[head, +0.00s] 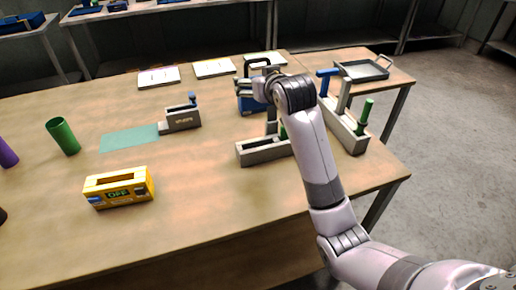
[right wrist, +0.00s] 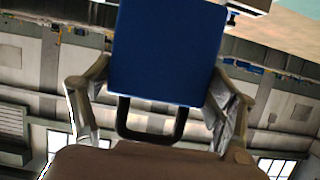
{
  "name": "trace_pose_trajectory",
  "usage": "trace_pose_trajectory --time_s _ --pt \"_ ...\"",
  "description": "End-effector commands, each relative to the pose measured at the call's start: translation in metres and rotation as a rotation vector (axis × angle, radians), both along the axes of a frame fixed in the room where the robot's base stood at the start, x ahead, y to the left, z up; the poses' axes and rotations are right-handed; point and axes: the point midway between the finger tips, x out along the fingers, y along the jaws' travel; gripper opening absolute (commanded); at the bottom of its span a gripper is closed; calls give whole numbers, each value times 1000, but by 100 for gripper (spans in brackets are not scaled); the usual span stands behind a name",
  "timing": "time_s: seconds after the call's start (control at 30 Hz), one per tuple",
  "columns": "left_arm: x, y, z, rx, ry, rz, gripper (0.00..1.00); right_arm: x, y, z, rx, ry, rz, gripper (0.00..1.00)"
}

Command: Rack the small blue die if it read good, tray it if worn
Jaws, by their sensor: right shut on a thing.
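My right gripper (head: 262,78) is shut on a blue block with a dark loop handle (head: 250,98). In the right wrist view the blue block (right wrist: 166,50) fills the space ahead of the fingers, with its handle between them. In the head view it is upright above or behind a grey slotted block (head: 262,151); contact is unclear. A small blue-topped piece (head: 193,99) stands at a grey unit (head: 182,118) whose lettering I cannot read. A blue handle (head: 326,76) and a green handle (head: 365,110) stand at a long grey rack (head: 343,128). My left gripper is out of view.
A metal tray (head: 364,70) sits on the side table at back right. A yellow slotted box (head: 119,187) and green cup (head: 63,136) stand at left. White panels (head: 158,77) lie along the back edge. The front middle of the table (head: 195,215) is clear.

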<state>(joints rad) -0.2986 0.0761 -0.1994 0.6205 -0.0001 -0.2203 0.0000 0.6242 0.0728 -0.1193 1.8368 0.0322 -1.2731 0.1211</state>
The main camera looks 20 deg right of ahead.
Motion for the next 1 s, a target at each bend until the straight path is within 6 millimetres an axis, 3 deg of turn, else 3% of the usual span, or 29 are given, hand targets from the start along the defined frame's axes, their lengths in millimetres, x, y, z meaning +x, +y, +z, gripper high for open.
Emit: trace_pose_trajectory --time_s 0.3,0.47,1.0 --pt "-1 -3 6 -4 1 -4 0 -1 0 -84 0 5 -1 34" --pt "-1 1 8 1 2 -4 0 -1 0 -120 0 3 -1 34" --pt "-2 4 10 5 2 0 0 -1 0 -181 0 -2 -1 34"
